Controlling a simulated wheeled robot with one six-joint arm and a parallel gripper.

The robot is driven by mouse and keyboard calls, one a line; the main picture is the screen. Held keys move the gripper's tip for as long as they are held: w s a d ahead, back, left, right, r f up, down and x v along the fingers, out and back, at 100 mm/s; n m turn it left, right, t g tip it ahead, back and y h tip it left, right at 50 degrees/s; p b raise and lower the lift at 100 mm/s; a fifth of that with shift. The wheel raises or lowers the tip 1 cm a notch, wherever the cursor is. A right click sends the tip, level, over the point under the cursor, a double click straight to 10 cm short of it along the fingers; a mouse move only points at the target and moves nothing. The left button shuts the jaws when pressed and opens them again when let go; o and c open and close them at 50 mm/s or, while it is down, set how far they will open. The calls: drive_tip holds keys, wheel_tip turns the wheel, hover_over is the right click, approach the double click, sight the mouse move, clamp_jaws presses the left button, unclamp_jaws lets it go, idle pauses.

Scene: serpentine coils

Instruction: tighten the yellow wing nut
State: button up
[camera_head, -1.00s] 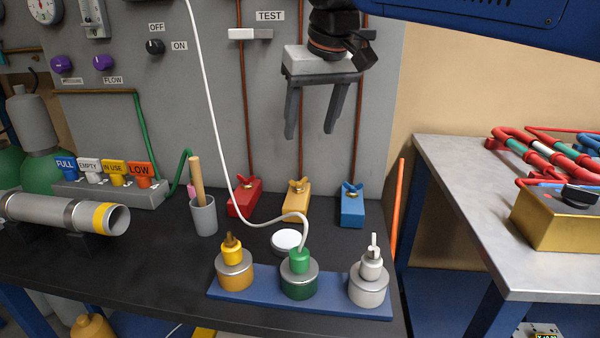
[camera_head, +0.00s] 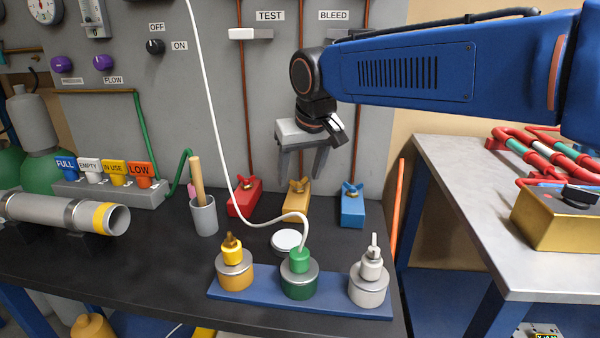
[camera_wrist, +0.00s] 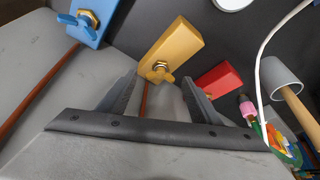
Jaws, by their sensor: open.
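The yellow wing nut (camera_head: 298,186) sits on top of the yellow block (camera_head: 297,206) at the foot of the grey panel. In the wrist view the wing nut (camera_wrist: 160,73) shows on the near end of the yellow block (camera_wrist: 173,49), with a brass-coloured hex piece at its base. My gripper (camera_head: 300,174) is open and empty, pointing down just above the yellow wing nut. In the wrist view its two dark fingertips (camera_wrist: 158,80) lie either side of the nut in the picture. I cannot tell whether they touch it.
A red block (camera_head: 244,198) stands close on the left and a blue block (camera_head: 352,206) on the right, each with a wing nut. A white cable (camera_head: 222,130) hangs at the left. A grey cup (camera_head: 203,216) and a blue stand (camera_head: 330,300) with pots are nearby.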

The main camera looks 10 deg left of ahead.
drive_tip(key=shift+f, duration=0.1)
drive_tip(key=c, duration=1.1)
drive_tip(key=shift+a+m+t+h, duration=0.15)
drive_tip(key=shift+m+t+h, duration=0.2)
drive_tip(key=shift+m, duration=0.8)
drive_tip(key=shift+a+m+t+h, duration=0.15)
drive_tip(key=shift+m+h, duration=0.3)
drive_tip(key=shift+m, duration=0.7)
drive_tip(key=shift+d, duration=0.1)
drive_tip(key=o, duration=1.1)
drive_tip(key=v, duration=1.7)
drive_tip(key=shift+r, duration=0.3)
